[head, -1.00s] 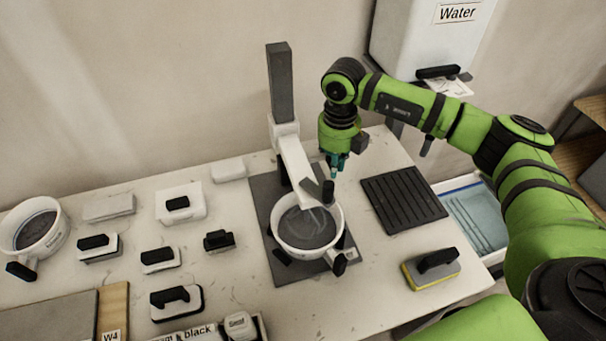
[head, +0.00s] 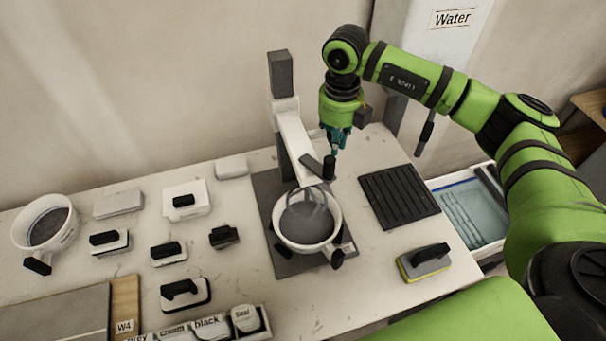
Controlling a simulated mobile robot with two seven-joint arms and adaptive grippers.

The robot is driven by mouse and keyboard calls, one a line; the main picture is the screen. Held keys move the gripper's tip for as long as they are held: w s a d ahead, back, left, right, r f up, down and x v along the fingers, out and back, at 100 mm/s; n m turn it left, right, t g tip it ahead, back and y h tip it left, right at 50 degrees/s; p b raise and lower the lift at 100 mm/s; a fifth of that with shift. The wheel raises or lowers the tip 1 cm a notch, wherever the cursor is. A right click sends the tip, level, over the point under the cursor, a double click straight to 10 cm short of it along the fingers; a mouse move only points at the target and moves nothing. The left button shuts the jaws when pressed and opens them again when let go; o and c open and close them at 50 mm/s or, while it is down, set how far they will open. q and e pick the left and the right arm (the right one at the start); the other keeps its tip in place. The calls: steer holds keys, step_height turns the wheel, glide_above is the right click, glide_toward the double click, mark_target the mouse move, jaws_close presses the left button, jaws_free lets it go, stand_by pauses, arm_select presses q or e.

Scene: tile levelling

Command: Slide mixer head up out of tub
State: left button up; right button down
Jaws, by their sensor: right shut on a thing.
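The mixer has a dark upright post (head: 282,75) with a white head arm (head: 294,135) that slopes down toward the tub. A dark whisk (head: 322,196) hangs from the arm's front end, its lower part at or inside the white tub (head: 336,228). The tub holds grey mix and stands on a dark base plate (head: 268,190). My right gripper (head: 334,155) points down, shut on the black handle (head: 329,168) at the right side of the mixer head's front end. My left gripper is not in view.
A black ribbed mat (head: 400,196) lies right of the mixer, with a yellow-edged sponge float (head: 424,261) in front. Several black-handled blocks and another white tub (head: 44,222) stand at left. A water tank (head: 440,50) is behind at right.

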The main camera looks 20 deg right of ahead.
steer(key=shift+w+a+r+p, duration=0.15)
steer(key=shift+r+p, duration=0.65)
steer(key=shift+r, duration=0.8)
steer(key=shift+w+d+r+p, duration=0.15)
steer(key=shift+r+p, duration=0.6)
steer(key=shift+r, duration=0.8)
steer(key=c, duration=1)
jaws_free()
steer(key=shift+w+a+f, duration=0.1)
steer(key=shift+a, duration=0.05)
steer(key=shift+o, duration=0.4)
steer(key=shift+w+f, duration=0.3)
steer(key=shift+s, duration=0.3)
step_height(320, 180, up, 7)
steer(key=p, duration=0.3)
steer(key=shift+p, duration=0.35)
